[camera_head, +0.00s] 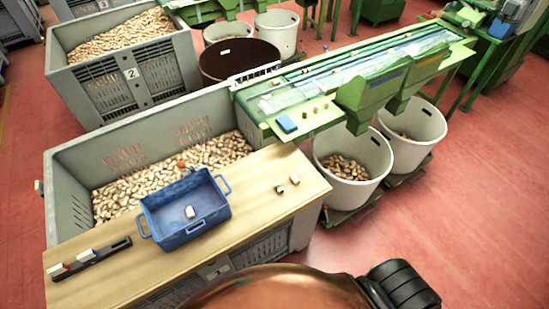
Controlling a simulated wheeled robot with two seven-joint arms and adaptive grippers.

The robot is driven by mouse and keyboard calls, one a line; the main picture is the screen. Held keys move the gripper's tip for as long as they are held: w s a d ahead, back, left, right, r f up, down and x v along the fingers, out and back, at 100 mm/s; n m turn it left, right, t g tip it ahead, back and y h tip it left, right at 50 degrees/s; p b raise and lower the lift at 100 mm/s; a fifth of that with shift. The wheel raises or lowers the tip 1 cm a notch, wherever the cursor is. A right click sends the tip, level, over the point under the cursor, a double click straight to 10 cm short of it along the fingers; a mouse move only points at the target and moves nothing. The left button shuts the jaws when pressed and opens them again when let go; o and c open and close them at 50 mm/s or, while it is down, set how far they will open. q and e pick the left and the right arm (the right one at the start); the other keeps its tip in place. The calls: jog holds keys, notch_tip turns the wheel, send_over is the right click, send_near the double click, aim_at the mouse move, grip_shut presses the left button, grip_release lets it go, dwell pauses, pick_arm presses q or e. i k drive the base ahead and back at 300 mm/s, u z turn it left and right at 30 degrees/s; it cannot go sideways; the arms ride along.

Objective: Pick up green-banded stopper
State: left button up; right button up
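Two small stoppers stand side by side on the right part of the wooden tabletop (245,190). The nearer-left one (280,189) seems to carry a dark greenish band. The other stopper (295,180) is pale, and its band colour is too small to tell. A pale stopper (190,212) lies inside the blue crate (162,232), its band also unclear. Neither of my grippers shows in the head view.
A dark rack (118,248) at the table's left end holds stoppers with white, red and blue parts. A large grey bin (75,160) of corks stands behind the table. A green conveyor (290,95) and white tubs (377,185) stand right. The tabletop's right end is mostly clear.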

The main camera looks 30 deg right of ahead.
aim_at(277, 186)
jog(key=z, duration=2.35)
jog(key=i, duration=0.7)
jog(key=u, duration=2.05)
